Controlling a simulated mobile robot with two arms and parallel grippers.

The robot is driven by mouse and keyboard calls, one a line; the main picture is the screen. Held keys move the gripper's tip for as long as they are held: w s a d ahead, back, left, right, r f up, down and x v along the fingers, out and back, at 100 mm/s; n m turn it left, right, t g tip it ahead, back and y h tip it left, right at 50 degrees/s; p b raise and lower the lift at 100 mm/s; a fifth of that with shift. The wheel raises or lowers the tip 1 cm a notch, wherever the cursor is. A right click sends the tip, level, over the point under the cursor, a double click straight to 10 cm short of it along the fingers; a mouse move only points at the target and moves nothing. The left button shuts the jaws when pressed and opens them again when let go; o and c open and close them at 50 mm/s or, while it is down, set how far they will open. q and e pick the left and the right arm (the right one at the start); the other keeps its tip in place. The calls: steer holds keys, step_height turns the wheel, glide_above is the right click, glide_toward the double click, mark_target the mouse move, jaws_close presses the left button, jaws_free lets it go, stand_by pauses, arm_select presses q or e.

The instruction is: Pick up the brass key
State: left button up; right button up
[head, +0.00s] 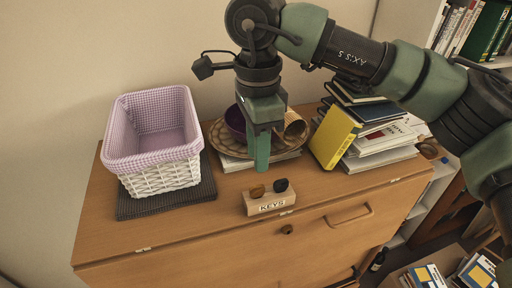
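A small block labelled "KEYS" (270,203) stands near the front edge of the wooden bureau top. Two small key heads stick up from it. The left one is brownish orange and looks like the brass key (257,191); the other is a dark key (281,185). Their lower parts are hidden in the block. My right gripper (262,168) points down above and behind the block, apart from the keys. Its green fingers are seen edge-on as one piece, so I cannot tell whether they are open. My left gripper is not in view.
A lilac-lined white basket (152,180) stands on a dark mat (135,208) at left. Behind my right gripper is a woven tray (222,140) with a purple bowl (235,122) and a tipped cup (295,127). Book stacks (380,158) stand at right. The bureau top (225,225) beside the block is clear.

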mark_target(257, 186)
step_height(257, 186, down, 7)
steer(key=b, duration=0.4)
steer(key=shift+w+f+b, duration=0.1)
steer(key=shift+f+b, duration=0.8)
steer(key=shift+b, duration=0.1)
jaws_close()
steer(key=shift+r, duration=0.15)
steer(key=shift+r+p, duration=1.6)
steer(key=shift+r, duration=1.3)
